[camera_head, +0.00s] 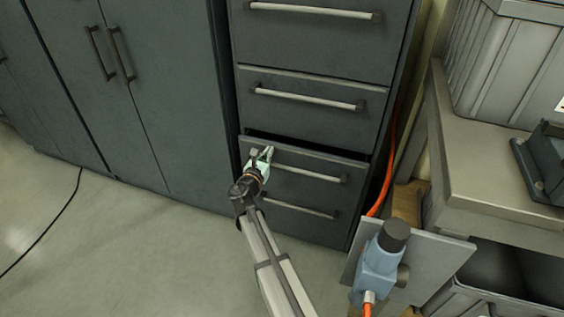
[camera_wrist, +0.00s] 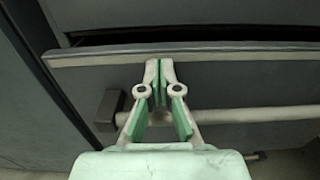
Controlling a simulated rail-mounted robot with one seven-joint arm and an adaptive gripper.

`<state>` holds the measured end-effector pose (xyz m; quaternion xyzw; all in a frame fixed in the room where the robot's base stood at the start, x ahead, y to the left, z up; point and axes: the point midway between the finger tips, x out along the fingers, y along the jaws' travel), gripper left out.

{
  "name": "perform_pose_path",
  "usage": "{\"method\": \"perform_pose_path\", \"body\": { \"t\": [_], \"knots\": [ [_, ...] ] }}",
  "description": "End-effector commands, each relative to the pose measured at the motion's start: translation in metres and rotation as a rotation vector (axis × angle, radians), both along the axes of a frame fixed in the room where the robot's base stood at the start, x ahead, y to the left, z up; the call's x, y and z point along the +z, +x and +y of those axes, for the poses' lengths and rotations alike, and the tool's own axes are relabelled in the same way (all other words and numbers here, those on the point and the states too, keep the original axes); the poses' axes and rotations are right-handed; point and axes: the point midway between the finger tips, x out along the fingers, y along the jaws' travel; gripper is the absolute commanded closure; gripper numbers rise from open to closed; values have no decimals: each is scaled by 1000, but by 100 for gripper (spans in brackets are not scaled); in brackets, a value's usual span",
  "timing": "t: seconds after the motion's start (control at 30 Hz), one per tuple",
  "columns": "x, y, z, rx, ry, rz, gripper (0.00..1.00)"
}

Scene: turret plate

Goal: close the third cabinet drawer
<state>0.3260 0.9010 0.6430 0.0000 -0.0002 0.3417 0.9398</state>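The third cabinet drawer (camera_head: 318,165) is slightly open, with a dark gap above its top edge in the head view. Its light bar handle (camera_head: 312,174) runs across its front. In the wrist view the drawer's top edge (camera_wrist: 230,48) and its handle (camera_wrist: 255,114) cross the picture. My gripper (camera_head: 262,152) is at the left part of this drawer front, near the handle's left end. In the wrist view my gripper (camera_wrist: 159,84) has its fingertips close together, with no object seen between them. Whether the tips touch the drawer front is unclear.
Drawers above, including the second one (camera_head: 310,110), look shut. The bottom drawer (camera_head: 285,218) lies just below. A double-door cabinet (camera_head: 165,100) stands at left. A blue device (camera_head: 378,265) on a plate and an orange cable (camera_head: 385,185) are at right. The floor (camera_head: 130,250) at left is mostly clear.

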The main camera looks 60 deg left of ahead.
Motion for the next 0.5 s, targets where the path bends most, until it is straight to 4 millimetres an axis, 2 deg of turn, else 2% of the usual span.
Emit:
{"method": "perform_pose_path", "body": {
  "t": [0.03, 0.2, 0.5],
  "knots": [
    [0, 6, 12, 3, 0, 0, 100],
    [0, 22, 29, 7, 1, 1, 100],
    [0, 34, 39, 9, 0, 0, 100]
  ]
}}
